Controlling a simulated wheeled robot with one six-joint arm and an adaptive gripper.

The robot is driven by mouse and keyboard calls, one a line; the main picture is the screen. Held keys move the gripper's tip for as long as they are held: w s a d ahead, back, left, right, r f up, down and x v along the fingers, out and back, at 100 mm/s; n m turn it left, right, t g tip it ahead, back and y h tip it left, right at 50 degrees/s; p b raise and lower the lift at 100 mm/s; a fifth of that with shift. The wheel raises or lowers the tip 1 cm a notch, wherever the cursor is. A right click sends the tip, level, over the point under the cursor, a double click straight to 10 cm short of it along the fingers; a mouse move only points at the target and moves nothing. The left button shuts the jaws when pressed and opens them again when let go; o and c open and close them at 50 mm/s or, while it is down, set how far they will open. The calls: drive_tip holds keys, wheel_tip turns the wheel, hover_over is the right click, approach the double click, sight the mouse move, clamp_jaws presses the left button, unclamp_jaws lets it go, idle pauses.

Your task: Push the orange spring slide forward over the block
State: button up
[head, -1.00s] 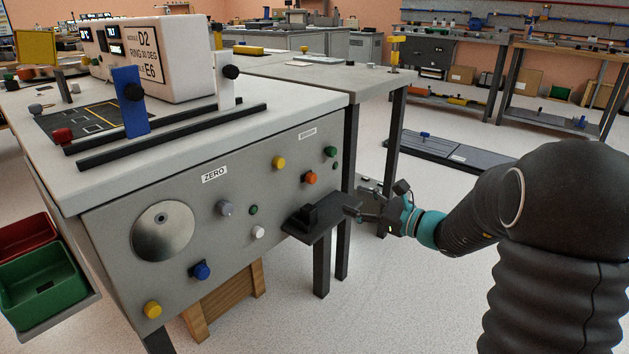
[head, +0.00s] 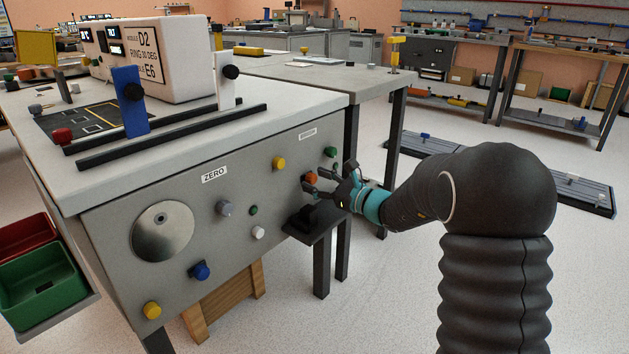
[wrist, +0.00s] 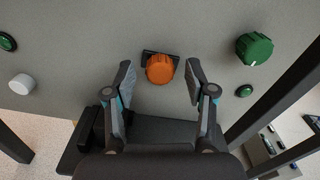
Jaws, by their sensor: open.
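The orange spring slide (wrist: 160,69) is a round orange knob on the grey front panel, with a dark plate (wrist: 172,56) behind it. In the wrist view it sits between my open fingers, a little beyond their tips. My gripper (wrist: 160,75) is open and empty, one finger to each side of the knob. In the head view my gripper (head: 312,188) is at the panel, and the orange slide (head: 309,178) is partly hidden by a finger. A black block on a shelf (head: 303,222) juts from the panel just below my gripper; I cannot tell whether they touch.
A green knob (wrist: 254,49) and a small green button (wrist: 244,91) are right of the slide. A white knob (wrist: 22,84) is at the left. A yellow knob (head: 279,163) is up and left of the slide. Dark table legs (head: 351,150) stand close on the right.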

drive_tip(key=shift+w+a, duration=0.35)
drive_tip(key=shift+a, duration=0.1)
clamp_jaws()
